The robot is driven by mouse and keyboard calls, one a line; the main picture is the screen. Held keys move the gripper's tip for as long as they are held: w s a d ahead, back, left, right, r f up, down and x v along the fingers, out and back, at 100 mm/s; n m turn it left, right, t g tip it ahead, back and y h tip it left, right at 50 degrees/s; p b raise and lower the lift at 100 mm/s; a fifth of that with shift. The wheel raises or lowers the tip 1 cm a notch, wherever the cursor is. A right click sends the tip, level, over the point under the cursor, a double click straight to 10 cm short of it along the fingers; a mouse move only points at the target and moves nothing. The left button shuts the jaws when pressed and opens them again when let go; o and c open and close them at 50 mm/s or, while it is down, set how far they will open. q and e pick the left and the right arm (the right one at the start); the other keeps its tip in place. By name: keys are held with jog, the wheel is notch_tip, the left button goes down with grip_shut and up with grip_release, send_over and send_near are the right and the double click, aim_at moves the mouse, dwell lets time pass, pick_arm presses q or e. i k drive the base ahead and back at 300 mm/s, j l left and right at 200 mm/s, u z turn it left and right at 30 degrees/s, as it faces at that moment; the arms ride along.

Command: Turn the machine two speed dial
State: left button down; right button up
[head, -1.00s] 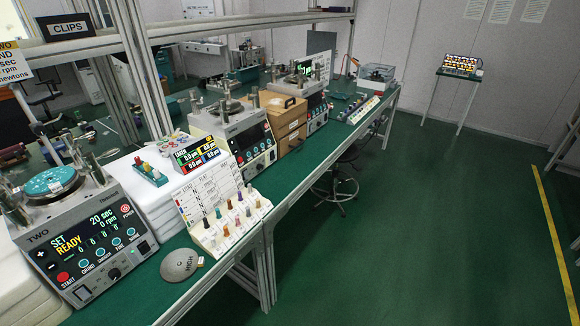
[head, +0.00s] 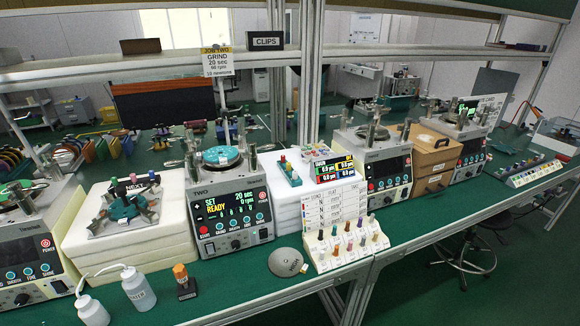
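Machine two (head: 192,192), a grey lapping machine labelled TWO, stands on the green bench left of centre. Its screen (head: 230,206) reads SET READY, 20 sec, 0 rpm. Below a row of round teal buttons is a dark knob (head: 236,244) low on the front panel; its marking is too small to read. A red START button is at the panel's lower left. A teal disc (head: 221,157) lies on its top plate. A card (head: 217,62) above reads JOB TWO, GRIND, 20 sec, and apparently 60 rpm and 10 newtons. Neither gripper is in view.
A round grey weight (head: 287,263) and a rack of coloured pegs (head: 345,243) sit right of the machine. White bottles (head: 138,288) and an orange-topped stamp (head: 184,281) stand front left. White stacked blocks (head: 110,242) flank it. More machines (head: 372,165) stand along the bench.

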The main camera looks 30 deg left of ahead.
aim_at(234, 245)
jog(key=u, duration=1.5)
